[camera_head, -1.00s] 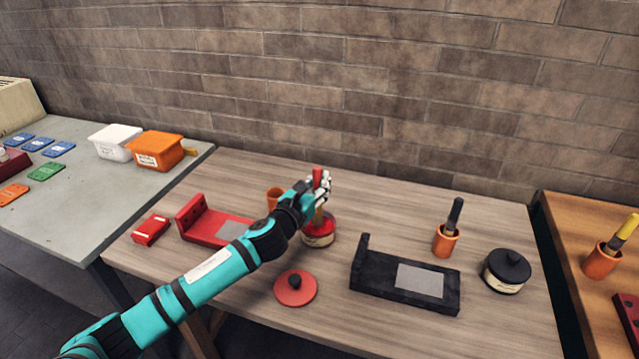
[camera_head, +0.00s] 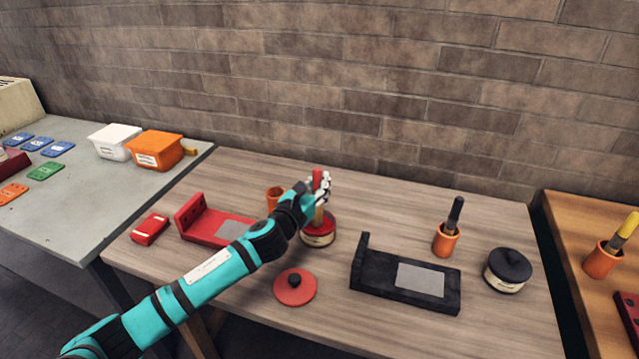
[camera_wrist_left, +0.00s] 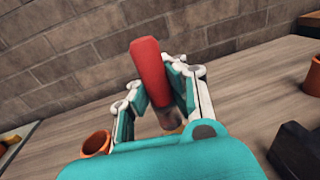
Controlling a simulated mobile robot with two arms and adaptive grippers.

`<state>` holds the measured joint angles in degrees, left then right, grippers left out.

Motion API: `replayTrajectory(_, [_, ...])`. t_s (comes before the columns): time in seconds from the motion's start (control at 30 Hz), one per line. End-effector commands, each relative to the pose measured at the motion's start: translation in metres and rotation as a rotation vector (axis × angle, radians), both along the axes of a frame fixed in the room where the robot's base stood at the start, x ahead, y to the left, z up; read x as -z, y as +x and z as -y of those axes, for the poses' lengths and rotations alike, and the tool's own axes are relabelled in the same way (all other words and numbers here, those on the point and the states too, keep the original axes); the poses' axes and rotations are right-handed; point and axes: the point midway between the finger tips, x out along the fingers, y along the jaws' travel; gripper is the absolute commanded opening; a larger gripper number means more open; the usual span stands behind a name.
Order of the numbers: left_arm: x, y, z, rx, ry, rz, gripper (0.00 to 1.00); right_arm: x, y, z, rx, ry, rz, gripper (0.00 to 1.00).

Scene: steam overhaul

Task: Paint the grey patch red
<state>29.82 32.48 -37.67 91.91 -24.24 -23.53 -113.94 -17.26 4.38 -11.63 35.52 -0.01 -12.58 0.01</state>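My left gripper (camera_head: 318,187) is shut on the red-handled brush (camera_head: 317,178), which stands roughly upright over the open red paint pot (camera_head: 319,236). The brush's lower end is at the pot's mouth; how deep the bristles are is hard to tell. In the left wrist view the red handle (camera_wrist_left: 150,68) sits between the fingers. The red bracket (camera_head: 190,216) lies left of the pot, with a grey patch (camera_head: 235,230) on its flat plate, partly behind my left arm. The red lid (camera_head: 295,288) with a black knob lies in front of the pot. My right gripper is out of view.
A black bracket (camera_head: 374,291) with its own grey patch (camera_head: 420,280) lies right of the lid. An orange cup (camera_head: 445,242) with a black-handled brush and a closed black pot (camera_head: 507,271) stand farther right. An orange cup (camera_head: 273,198) is behind my wrist. A small red block (camera_head: 149,229) lies left.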

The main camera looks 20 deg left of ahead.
Motion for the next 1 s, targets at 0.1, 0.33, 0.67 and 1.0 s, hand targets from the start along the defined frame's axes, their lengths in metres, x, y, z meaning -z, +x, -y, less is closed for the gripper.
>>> replayTrajectory(0.1, [0.0020, 0.0000, 0.0002, 0.000, 0.000, 0.000, 0.00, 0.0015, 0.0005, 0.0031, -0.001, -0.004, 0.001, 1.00])
replayTrajectory(0.33, [0.0048, 0.0000, 0.0002, 0.000, 0.000, 0.000, 0.00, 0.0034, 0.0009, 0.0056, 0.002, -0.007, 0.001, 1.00])
replayTrajectory(0.67, [0.0088, -0.0001, 0.0003, 0.001, 0.000, 0.000, 0.00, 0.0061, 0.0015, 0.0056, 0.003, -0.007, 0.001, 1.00])
replayTrajectory(1.0, [0.0098, -0.0002, 0.0003, 0.000, -0.001, -0.002, 0.00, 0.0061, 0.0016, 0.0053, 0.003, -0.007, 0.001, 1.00])
